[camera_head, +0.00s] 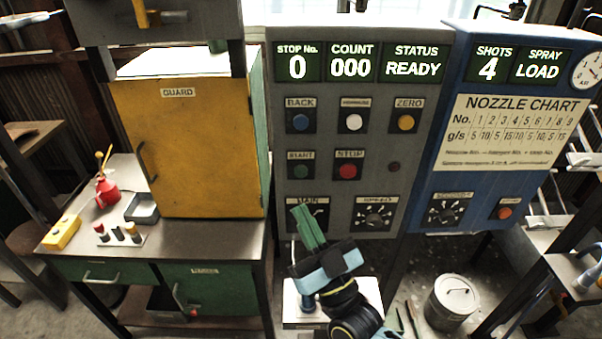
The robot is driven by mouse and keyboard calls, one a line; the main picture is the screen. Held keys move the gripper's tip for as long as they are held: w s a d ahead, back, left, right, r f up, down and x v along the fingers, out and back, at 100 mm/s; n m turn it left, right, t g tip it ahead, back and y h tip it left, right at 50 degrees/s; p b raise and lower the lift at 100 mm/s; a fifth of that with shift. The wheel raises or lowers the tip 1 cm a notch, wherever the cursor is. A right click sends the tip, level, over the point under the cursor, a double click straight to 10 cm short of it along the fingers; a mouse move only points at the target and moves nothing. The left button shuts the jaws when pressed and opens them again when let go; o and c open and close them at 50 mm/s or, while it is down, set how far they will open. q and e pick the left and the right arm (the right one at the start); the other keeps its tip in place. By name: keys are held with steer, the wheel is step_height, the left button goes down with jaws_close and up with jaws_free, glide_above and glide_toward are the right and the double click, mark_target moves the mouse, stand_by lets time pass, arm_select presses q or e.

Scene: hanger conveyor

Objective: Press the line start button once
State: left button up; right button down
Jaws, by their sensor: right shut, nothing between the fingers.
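The line start button is a dark green button (298,171) under a START label on the grey control panel (272,140), left of the red STOP button (348,171). The panel display reads stop number 0, count 000, status READY. My right gripper (306,219) comes up from below, with its green fingers together and empty. Its tips are in front of the MAIN switch area, a little below the start button in the picture, and partly hide that switch. I cannot tell how far they are from the panel. My left gripper is out of view.
BACK (300,121), white (353,121) and yellow ZERO (405,122) buttons sit above the start row. A SPEED dial (373,217) is at lower right. A blue spray panel (455,80) stands on the right. A yellow guard door (190,150) stands left of the panel.

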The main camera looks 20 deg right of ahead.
mark_target(301, 172)
steer(key=shift+w+d+b, duration=0.35)
steer(key=shift+w+b, duration=0.05)
steer(key=shift+w, duration=0.85)
steer(key=shift+w+d+b, duration=0.4)
steer(key=shift+w+b, duration=0.05)
steer(key=shift+w, duration=0.8)
steer(key=shift+w+d+b, duration=0.35)
steer(key=shift+w+b, duration=0.05)
steer(key=shift+w, duration=0.85)
steer(key=shift+w, duration=0.15)
steer(key=shift+w+d, duration=0.1)
steer(key=shift+w, duration=0.15)
